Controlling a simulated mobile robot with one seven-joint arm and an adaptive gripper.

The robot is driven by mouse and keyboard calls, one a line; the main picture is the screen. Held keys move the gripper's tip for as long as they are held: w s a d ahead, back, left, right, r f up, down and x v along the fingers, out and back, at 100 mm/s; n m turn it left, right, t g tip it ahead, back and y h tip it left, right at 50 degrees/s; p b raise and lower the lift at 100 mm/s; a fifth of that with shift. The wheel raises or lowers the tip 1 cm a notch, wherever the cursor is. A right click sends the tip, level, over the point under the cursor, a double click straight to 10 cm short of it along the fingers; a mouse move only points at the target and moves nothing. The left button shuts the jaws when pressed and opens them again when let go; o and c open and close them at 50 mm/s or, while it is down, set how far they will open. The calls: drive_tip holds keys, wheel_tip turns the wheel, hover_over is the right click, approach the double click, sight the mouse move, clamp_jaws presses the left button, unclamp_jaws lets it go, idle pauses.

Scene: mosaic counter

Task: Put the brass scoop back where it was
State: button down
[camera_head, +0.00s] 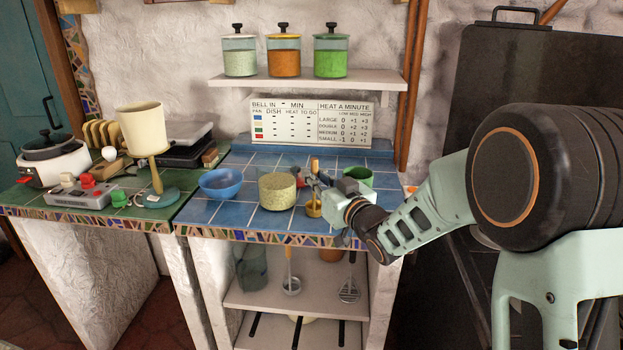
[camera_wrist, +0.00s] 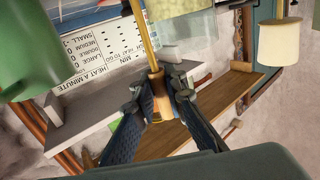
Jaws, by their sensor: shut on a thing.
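The brass scoop (camera_head: 313,208) is upright over the blue tiled counter (camera_head: 240,212), its handle pointing up and its bowl low. I cannot tell whether the bowl touches the tiles. My gripper (camera_head: 318,184) comes in from the right and is shut on the scoop's handle. In the wrist view my gripper's fingertips (camera_wrist: 160,88) close around the handle, and the brass shaft (camera_wrist: 143,32) runs up out of the picture. The scoop's bowl is out of the wrist view.
A glass of pale grains (camera_head: 277,191) stands just left of the scoop, with a blue bowl (camera_head: 221,183) farther left. A green container (camera_head: 358,177) stands behind my gripper. A lettered board (camera_head: 309,122) stands at the back. Utensils (camera_head: 290,284) hang below the counter.

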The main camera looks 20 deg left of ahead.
drive_tip(key=shift+d+r, duration=0.1)
drive_tip(key=shift+r, duration=0.05)
drive_tip(key=shift+f, duration=0.25)
drive_tip(key=c, duration=2)
unclamp_jaws()
drive_tip(key=shift+o, duration=0.2)
drive_tip(key=shift+r, duration=0.15)
drive_tip(key=shift+r, duration=0.2)
drive_tip(key=v, duration=1.2)
drive_tip(key=shift+f, duration=0.15)
